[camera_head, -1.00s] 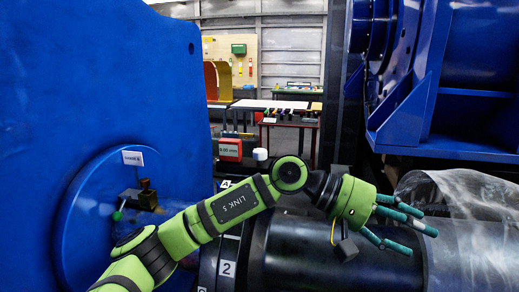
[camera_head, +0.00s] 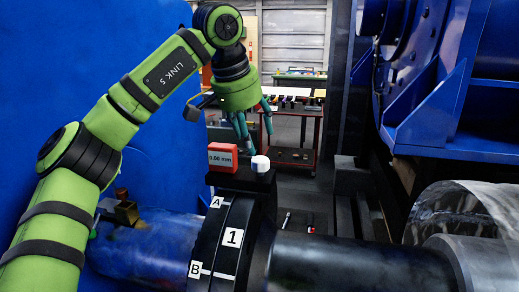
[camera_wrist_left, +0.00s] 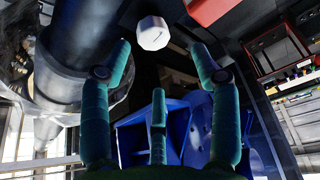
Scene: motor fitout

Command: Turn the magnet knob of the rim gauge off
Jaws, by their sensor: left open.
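The rim gauge shows as a red box with a small display (camera_head: 222,157) on top of the black coupling rim. Its white magnet knob (camera_head: 260,163) stands just right of the box. My left gripper (camera_head: 250,134) is open, with its fingers pointing down over the knob, and nothing is between them. In the left wrist view the white knob (camera_wrist_left: 153,33) lies beyond the three spread fingers (camera_wrist_left: 158,64), apart from them, with a slot-like mark on its face. Part of the red box (camera_wrist_left: 208,10) shows at the top edge. My right gripper is not in view.
The black coupling (camera_head: 232,238) bears labels A, B and 1, with a dark shaft (camera_head: 350,262) to its right. A large blue machine (camera_head: 440,120) stands at right and a blue housing (camera_head: 100,55) at left. A red bench (camera_head: 292,125) stands behind.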

